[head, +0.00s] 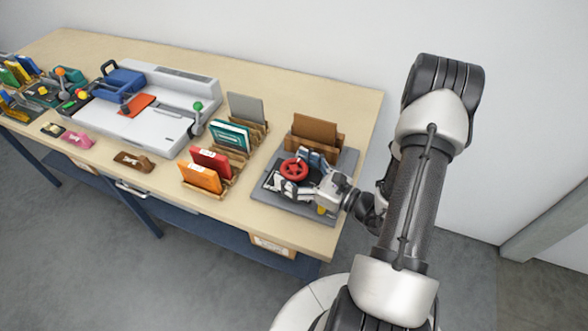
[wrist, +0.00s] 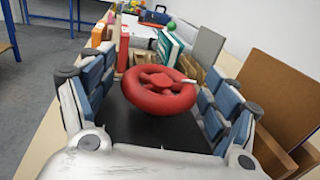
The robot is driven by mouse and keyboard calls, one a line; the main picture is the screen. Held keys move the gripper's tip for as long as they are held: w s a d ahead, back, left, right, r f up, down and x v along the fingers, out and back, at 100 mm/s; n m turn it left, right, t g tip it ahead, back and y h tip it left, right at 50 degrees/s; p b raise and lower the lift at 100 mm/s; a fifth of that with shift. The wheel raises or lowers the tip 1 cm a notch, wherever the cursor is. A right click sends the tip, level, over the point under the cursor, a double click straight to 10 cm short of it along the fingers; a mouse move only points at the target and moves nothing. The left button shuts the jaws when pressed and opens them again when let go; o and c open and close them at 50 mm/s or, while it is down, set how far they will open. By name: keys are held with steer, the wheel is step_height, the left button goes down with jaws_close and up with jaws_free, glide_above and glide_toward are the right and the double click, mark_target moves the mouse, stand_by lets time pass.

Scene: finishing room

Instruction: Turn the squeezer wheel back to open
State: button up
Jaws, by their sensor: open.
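The squeezer wheel is a red handwheel (head: 294,170) at the right end of the workbench, above a dark plate on a grey base (head: 268,197). In the wrist view the red wheel (wrist: 160,90) sits in the middle, between my fingers. My gripper (head: 305,175) is open, with one blue-padded finger on each side of the wheel. In the wrist view a gap shows between the wheel and both fingers of my gripper (wrist: 158,98). The wheel's spindle and underside are hidden.
A brown board in a wooden holder (head: 314,130) stands just behind the squeezer. Wooden racks with orange, red and teal books (head: 201,177) stand to its left. A white machine with a green-knobbed lever (head: 150,110) is farther left. Bare benchtop (head: 330,97) lies behind.

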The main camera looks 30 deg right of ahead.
steer(key=shift+c, duration=0.2)
steer(key=c, duration=1)
steer(key=shift+c, duration=0.2)
steer(key=shift+n+y, duration=0.3)
steer(key=shift+y, duration=0.2)
steer(key=n+g+y, duration=0.2)
steer(key=shift+d+y, duration=0.1)
steer(key=shift+y, duration=0.2)
steer(key=n+g+y, duration=0.3)
steer(key=g, duration=0.1)
steer(key=shift+n+y, duration=0.3)
steer(key=n+g+y, duration=0.2)
steer(key=g, duration=0.2)
steer(key=shift+f+n+b, duration=0.1)
steer(key=shift+n+b, duration=0.2)
steer(key=shift+n+g+y+b, duration=0.55)
steer(key=shift+n+g, duration=1.15)
steer(key=shift+g, duration=1.2)
